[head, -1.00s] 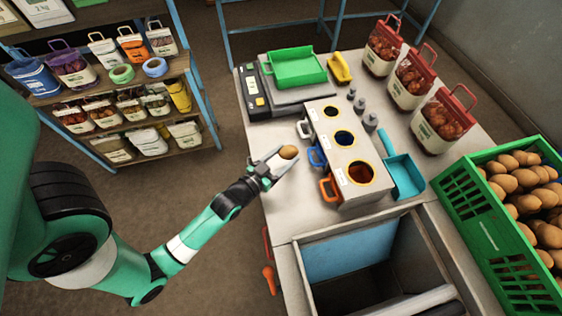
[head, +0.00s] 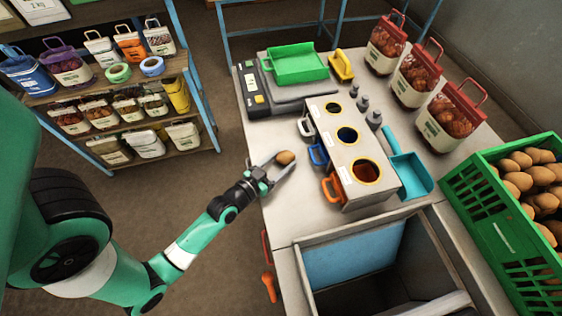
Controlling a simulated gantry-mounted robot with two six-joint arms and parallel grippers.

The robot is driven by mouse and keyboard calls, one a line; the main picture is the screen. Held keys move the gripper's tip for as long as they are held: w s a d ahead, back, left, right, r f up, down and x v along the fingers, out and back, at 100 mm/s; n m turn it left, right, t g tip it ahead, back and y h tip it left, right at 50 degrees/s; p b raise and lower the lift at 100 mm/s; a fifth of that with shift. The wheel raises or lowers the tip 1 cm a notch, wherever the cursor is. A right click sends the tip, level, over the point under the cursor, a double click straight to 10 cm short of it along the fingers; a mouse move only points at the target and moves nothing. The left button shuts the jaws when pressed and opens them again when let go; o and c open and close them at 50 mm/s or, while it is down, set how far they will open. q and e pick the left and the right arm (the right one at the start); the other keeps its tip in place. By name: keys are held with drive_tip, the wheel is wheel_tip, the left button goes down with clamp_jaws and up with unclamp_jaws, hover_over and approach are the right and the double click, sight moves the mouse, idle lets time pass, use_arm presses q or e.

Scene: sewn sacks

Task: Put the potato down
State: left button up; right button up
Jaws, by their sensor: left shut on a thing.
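A brown potato (head: 286,157) is between the fingertips of my left gripper (head: 280,166). The gripper is shut on it, over the left edge of the grey worktable (head: 285,215). The gripper is left of the sizing box (head: 345,150), which has three round holes and white, blue and orange handles. Whether the potato touches the tabletop I cannot tell. My right gripper is not in view.
A green crate of potatoes (head: 480,205) stands at the right. An open bin (head: 355,262) is at the table's front. A green tray (head: 297,64) on a scale, a blue scoop (head: 408,175) and red-handled potato sacks (head: 449,113) stand around the box.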

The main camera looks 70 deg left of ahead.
use_arm(q)
drive_tip(key=o, duration=1.4)
drive_tip(key=shift+f, duration=0.1)
drive_tip(key=shift+s, duration=0.15)
drive_tip(key=b+v, duration=0.5)
drive_tip(key=v, duration=0.6)
drive_tip(key=shift+s+d, duration=0.25)
drive_tip(key=shift+s, duration=0.05)
